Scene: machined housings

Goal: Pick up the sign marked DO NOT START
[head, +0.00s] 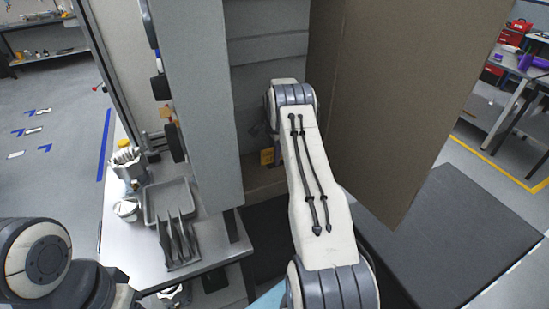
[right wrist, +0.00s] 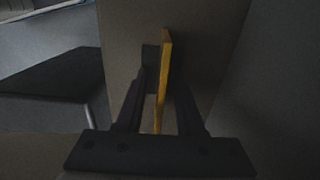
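A thin yellow plate (right wrist: 165,70), likely the sign, stands edge-on in the right wrist view. Its lettering cannot be read. My right gripper (right wrist: 161,95) has its two dark fingers apart, one on each side of the plate, with gaps beside it. In the head view a small yellow-orange patch (head: 267,157) shows low inside the cabinet, left of my right arm, and may be the same plate. The right arm hides most of that spot and the fingers. My left arm shows at the lower left; its fingers do not show.
A tall grey cabinet (head: 195,90) stands around my right arm, with a brown door panel (head: 400,90) at its right. A metal bench (head: 215,250) at the left holds a grey tray (head: 152,212), a dark rack (head: 182,262) and metal housings (head: 127,172).

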